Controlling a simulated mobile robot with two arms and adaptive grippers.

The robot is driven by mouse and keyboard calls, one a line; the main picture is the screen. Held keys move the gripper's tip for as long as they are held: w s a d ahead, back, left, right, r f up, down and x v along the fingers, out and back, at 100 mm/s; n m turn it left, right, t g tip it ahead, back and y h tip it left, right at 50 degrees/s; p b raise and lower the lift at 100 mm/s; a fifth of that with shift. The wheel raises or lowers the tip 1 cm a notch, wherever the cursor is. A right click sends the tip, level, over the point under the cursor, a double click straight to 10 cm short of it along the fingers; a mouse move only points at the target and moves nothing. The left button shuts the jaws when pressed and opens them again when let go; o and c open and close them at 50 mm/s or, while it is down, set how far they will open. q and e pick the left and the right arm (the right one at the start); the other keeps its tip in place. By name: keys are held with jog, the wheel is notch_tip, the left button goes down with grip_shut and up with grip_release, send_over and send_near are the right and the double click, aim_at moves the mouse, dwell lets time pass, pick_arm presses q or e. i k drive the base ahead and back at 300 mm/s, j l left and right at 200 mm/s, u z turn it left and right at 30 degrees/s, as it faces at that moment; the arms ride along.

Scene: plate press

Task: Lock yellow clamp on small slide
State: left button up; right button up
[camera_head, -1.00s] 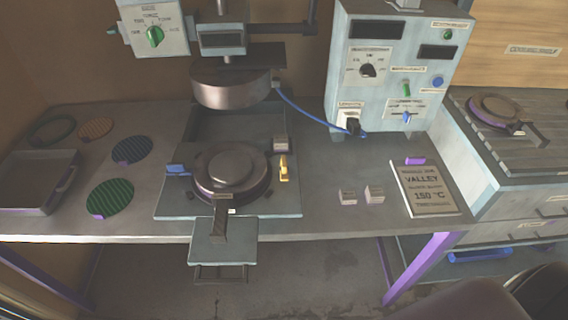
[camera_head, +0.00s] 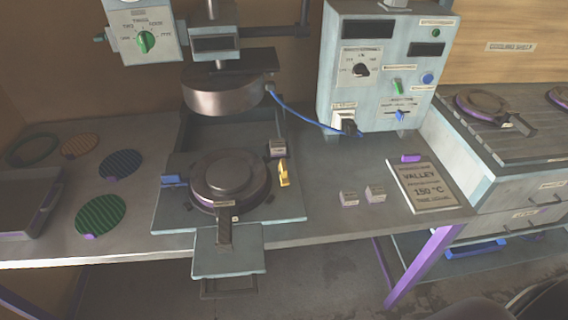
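The yellow clamp (camera_head: 284,173) stands upright at the right edge of the press's base plate (camera_head: 285,212), beside a round dark mould (camera_head: 230,182) with a handle toward the front. A small grey block (camera_head: 277,148) sits just behind the clamp. A blue clamp (camera_head: 174,181) is on the left side of the same plate. I cannot tell which part is the small slide; a flat grey plate (camera_head: 228,262) juts out at the front under the handle.
The press head (camera_head: 222,97) hangs above the plate. A control box (camera_head: 385,70) with a blue cable stands at the back right. Two small blocks (camera_head: 350,198) and a "VALLEY 150 °C" card (camera_head: 428,185) lie right of the press. Ridged discs (camera_head: 101,215) and a tray (camera_head: 22,205) are at left.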

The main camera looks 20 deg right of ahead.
aim_at(283, 172)
jog(key=j+z, duration=0.35)
jog(key=j, duration=0.25)
jog(key=j+z, duration=0.4)
jog(key=j, duration=0.2)
jog(key=k+j+z, duration=0.2)
jog(key=j+z, duration=0.15)
jog(key=j, duration=0.2)
